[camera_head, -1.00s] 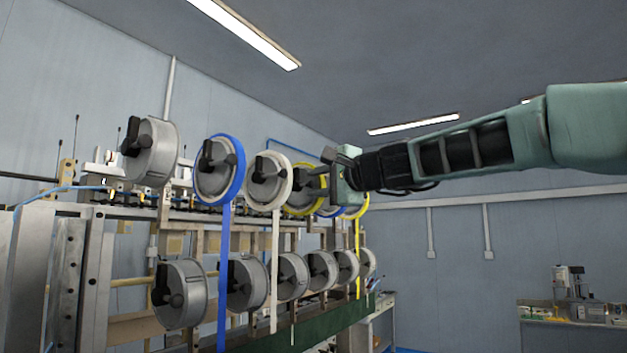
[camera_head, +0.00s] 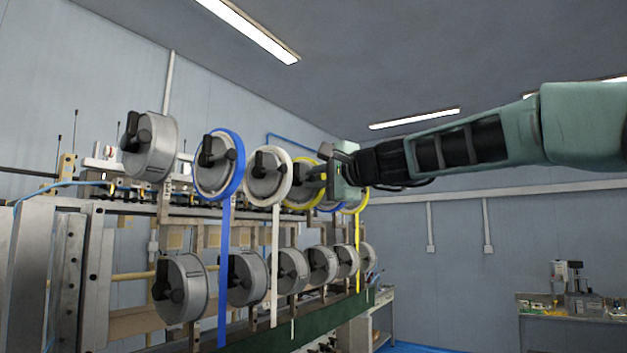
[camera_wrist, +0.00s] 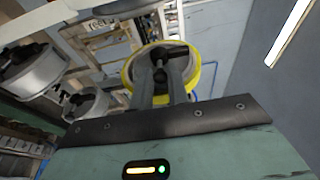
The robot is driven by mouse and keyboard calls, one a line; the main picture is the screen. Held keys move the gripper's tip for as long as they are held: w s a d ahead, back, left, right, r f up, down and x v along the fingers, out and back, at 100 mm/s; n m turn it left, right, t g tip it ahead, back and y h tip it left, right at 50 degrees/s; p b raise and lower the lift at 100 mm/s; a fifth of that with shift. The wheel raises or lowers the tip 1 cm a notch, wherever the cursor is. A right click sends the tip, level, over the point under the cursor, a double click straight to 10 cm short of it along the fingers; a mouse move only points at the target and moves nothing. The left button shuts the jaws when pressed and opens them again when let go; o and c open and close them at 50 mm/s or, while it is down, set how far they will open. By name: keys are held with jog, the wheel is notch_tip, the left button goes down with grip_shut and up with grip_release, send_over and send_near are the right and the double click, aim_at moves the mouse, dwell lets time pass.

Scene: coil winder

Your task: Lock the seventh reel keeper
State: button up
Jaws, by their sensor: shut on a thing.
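A yellow-rimmed reel (camera_wrist: 131,76) with a grey face and a dark keeper (camera_wrist: 159,60) fills the middle of the wrist view. My gripper (camera_wrist: 163,76) reaches to its face, with both fingers closed on the keeper. In the head view, my gripper (camera_head: 322,178) is at the upper row of reels, beside the yellow-rimmed reel (camera_head: 296,202), whose right part it covers. The fingers hide part of the keeper, so I cannot tell whether it is locked.
In the upper row, a grey reel (camera_head: 160,148), a blue-rimmed reel (camera_head: 237,160) and a white-rimmed reel (camera_head: 284,185) stand left of my gripper. Several grey reels (camera_head: 185,285) line the lower row. Blue, white and yellow bands hang down. Open space lies right of the rack.

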jog(key=shift+s+d, duration=0.1)
jog(key=shift+d, duration=0.05)
jog(key=shift+s+d+b, duration=0.6)
jog(key=shift+d+b, duration=0.05)
jog(key=shift+d, duration=0.15)
jog(key=o, duration=0.6)
jog(key=shift+c, duration=0.2)
jog(key=b+v, duration=0.3)
jog(key=v, duration=0.4)
jog(key=shift+s+b, duration=0.25)
jog(key=shift+b, duration=0.05)
dwell(0.5)
